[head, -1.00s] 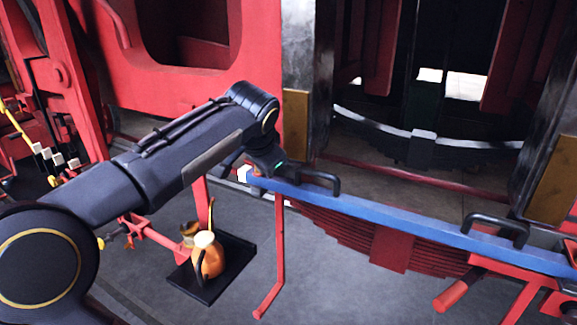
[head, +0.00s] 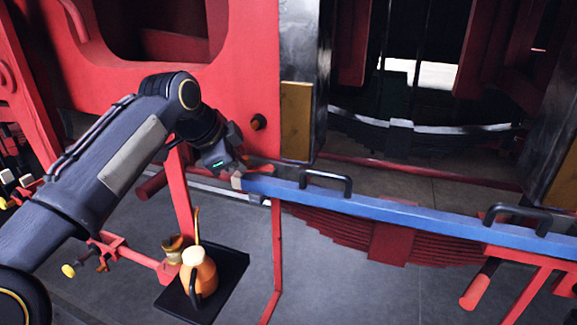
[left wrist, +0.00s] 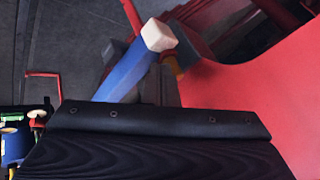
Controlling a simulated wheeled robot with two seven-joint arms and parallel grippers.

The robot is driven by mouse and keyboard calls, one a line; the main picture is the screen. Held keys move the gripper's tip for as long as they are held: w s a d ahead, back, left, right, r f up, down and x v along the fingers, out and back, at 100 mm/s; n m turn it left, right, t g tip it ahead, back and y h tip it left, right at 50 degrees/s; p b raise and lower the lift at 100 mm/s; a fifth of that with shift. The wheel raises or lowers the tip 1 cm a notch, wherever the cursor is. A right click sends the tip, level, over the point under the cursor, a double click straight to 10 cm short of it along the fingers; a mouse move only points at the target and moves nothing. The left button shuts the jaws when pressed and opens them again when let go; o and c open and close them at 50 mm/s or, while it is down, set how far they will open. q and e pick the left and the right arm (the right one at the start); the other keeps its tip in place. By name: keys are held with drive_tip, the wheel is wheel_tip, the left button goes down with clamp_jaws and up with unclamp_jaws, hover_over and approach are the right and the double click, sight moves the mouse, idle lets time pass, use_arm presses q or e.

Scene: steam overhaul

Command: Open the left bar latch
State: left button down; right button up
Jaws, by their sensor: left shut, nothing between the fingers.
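A long blue bar (head: 400,212) with black handles runs across in front of the red frame. Its left end has a pale block (head: 237,182), and a small red piece (head: 260,168) lies by the bar there; I cannot tell for sure whether this is the latch or how it is set. My left gripper (head: 232,170) is shut and empty, just above and left of this end. Its fingertips are mostly hidden. In the left wrist view the pale block (left wrist: 158,35) tips the blue bar (left wrist: 128,72), beyond my dark gripper body. My right gripper is out of view.
A black tray (head: 232,275) with a copper can (head: 200,272) stands on the floor below my left arm. A red stand (head: 278,250) is under the bar. A black knob (head: 258,122) sticks out of the red frame (head: 240,80) above the bar's end.

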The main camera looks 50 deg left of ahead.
use_arm(q)
drive_tip(key=shift+w+a, duration=0.1)
drive_tip(key=shift+a, duration=0.65)
drive_tip(key=shift+a+r, duration=0.15)
idle(0.3)
